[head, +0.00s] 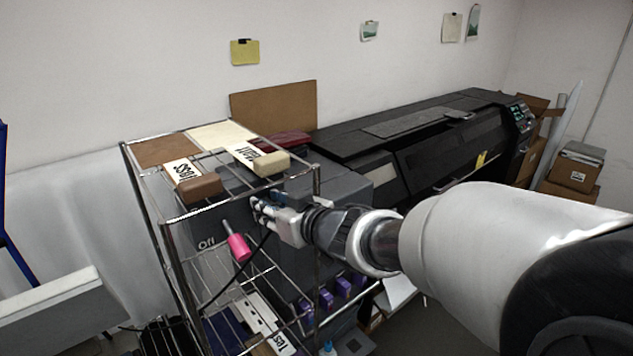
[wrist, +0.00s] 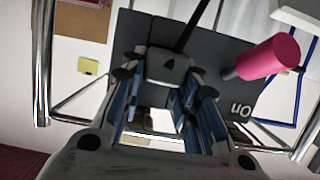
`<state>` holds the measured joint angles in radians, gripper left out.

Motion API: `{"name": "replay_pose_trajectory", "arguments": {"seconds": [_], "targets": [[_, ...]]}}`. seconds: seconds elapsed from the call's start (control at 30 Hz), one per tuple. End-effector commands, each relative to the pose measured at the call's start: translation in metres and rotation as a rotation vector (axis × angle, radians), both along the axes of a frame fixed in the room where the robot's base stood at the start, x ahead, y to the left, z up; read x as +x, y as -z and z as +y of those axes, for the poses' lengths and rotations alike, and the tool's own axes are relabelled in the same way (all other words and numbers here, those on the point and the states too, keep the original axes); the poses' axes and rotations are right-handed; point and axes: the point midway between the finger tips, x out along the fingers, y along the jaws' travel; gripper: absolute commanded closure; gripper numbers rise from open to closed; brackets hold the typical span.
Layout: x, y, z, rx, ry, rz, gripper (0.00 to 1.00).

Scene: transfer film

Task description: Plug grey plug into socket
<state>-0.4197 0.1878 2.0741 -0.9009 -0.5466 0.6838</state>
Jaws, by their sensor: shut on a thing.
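My gripper (head: 263,213) is inside the wire rack, in front of a dark grey panel. In the wrist view my gripper (wrist: 165,84) is shut on a grey plug (wrist: 168,66), which sits between its blue-lined fingers. A black cable (wrist: 196,28) runs from the plug. In the head view the fingers mostly hide the plug, and the cable (head: 236,272) hangs down to the left. I cannot make out the socket in either view. A pink-handled lever (head: 238,246) is on the panel near "Off" lettering; its pink handle (wrist: 268,57) also shows in the wrist view.
The wire rack's (head: 318,180) posts and shelf bars surround my gripper. A brown block (head: 200,188) and a cream block (head: 271,164) lie on the top shelf. Purple items (head: 342,287) stand lower right. A large black printer (head: 440,150) is along the wall.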

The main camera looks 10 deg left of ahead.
Motion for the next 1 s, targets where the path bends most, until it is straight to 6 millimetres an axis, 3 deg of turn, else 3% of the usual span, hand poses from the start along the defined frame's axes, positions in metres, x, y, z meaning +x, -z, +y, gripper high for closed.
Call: {"name": "replay_pose_trajectory", "arguments": {"seconds": [0.27,0.3,0.63,1.0], "targets": [[0.0047,-0.0006,0.0055,0.001,0.0,-0.001,0.96],[0.0049,-0.0008,0.0055,0.001,0.0,-0.001,0.7],[0.0046,-0.0002,0.0052,0.0,0.0,0.0,0.48],[0.0024,-0.0013,0.0023,0.0,0.001,0.0,0.48]]}}
